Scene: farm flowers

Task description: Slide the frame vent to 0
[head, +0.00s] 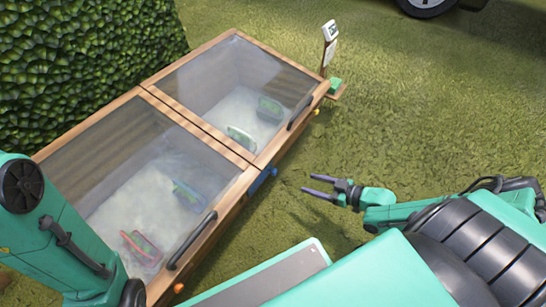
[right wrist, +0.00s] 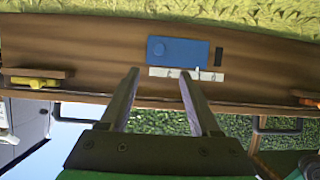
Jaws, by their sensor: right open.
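The frame vent is a blue sliding plate (head: 262,180) on the front wooden wall of the cold frame (head: 212,222), near the middle. The right wrist view, which appears upside down, shows the blue plate (right wrist: 190,50) with a round blue knob (right wrist: 172,49). A dark slot (right wrist: 219,59) shows to its right, and a white scale strip (right wrist: 160,72) lies along it; its marks are too small to read. My right gripper (head: 307,184) is open and empty, its fingers pointing at the wall, apart from the vent. My left gripper is out of view.
Two glazed lids with black handles (head: 192,241) cover the cold frame; trays sit inside. A yellow latch (right wrist: 35,83) and an orange one (right wrist: 306,102) flank the vent. A sign (head: 329,45) stands at the far end. A hedge (head: 85,60) lies behind; the grass at right is open.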

